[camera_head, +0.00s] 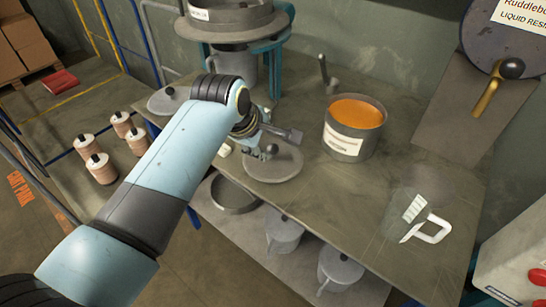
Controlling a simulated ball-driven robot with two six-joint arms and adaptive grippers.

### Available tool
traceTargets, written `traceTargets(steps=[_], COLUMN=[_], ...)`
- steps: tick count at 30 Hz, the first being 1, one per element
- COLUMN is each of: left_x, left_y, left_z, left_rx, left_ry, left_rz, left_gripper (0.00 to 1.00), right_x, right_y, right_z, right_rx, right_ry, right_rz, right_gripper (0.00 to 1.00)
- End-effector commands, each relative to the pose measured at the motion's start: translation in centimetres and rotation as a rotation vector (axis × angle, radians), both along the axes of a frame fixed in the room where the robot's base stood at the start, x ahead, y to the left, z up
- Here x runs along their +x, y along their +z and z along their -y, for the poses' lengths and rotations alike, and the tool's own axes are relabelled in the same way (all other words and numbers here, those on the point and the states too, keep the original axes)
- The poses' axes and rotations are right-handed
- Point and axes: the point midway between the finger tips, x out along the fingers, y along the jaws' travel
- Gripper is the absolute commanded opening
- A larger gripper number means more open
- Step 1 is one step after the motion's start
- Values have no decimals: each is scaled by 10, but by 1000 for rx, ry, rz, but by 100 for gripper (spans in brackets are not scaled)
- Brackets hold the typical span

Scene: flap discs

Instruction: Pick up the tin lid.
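A round grey lid with a small knob (274,170) lies flat on the workbench, left of an open tin (345,145) of orange contents. A second round grey lid (168,102) lies farther left, partly behind my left arm. My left gripper (273,144) is over the far side of the nearer lid. Its fingers look spread apart, with the lid's knob close to them. I see nothing held, and I cannot tell whether a finger touches the knob. My arm hides part of the gripper. My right gripper is not in view.
A clear measuring jug (427,215) with a white handle stands on the bench (350,205) at the right. Several copper-coloured spools (100,168) stand at the left. Grey lidded cans (340,269) sit on the lower shelf. A hopper with a brass handle (487,97) hangs upper right.

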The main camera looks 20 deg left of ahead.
Motion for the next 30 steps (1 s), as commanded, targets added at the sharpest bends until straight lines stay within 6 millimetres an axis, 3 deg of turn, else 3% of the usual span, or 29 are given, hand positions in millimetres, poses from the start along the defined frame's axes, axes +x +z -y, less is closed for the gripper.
traceTargets(steps=[12, 21, 30], left_x=[24, 26, 26], left_y=[-43, -46, -46], left_z=[9, 9, 9], left_rx=[1, 1, 1], left_ry=[0, 0, 0], left_rz=[0, 2, 1], left_gripper=[40, 40, 0], right_x=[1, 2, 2], right_y=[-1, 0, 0], right_z=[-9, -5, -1], right_rx=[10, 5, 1], right_ry=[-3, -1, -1], right_rz=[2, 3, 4], right_gripper=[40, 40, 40])
